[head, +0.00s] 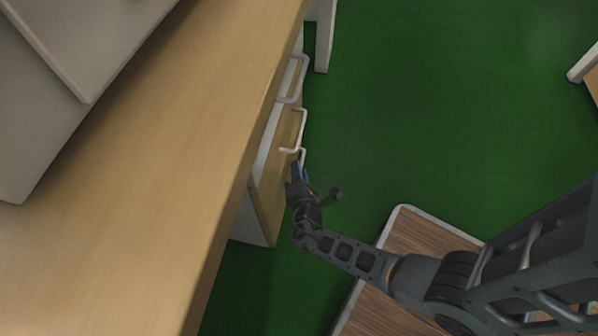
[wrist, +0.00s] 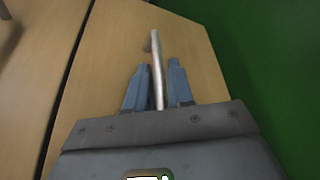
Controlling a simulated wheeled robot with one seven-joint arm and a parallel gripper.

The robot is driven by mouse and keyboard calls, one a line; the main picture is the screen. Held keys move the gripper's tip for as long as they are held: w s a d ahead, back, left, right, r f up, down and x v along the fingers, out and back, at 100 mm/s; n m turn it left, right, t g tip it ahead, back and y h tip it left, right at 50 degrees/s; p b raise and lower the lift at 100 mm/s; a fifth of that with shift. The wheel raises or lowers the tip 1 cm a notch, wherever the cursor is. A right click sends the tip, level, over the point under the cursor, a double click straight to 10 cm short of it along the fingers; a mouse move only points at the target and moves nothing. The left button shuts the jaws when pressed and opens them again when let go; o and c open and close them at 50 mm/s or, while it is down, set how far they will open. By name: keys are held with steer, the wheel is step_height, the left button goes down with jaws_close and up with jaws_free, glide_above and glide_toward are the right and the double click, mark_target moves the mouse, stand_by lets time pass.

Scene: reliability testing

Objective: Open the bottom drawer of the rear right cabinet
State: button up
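The cabinet (head: 268,208) has wood-coloured fronts, white edges and pale bar handles, and stands under the long wooden top. Two handles, an upper-picture one (head: 293,78) and a middle one (head: 301,128), show clear of my gripper. My gripper (head: 298,170) is at the lowest handle in the picture, which it partly hides. In the wrist view, the blue-grey fingers (wrist: 157,85) lie close on both sides of a metal bar handle (wrist: 155,50) on a wooden drawer front (wrist: 190,55). They look closed on it. I cannot tell whether this drawer stands out from the cabinet.
The wooden worktop (head: 190,150) overhangs the cabinet on the left, with a grey box-like object (head: 50,100) on it. A white leg (head: 325,35) stands at the top.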

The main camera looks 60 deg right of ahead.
jaws_close()
stand_by(0.4)
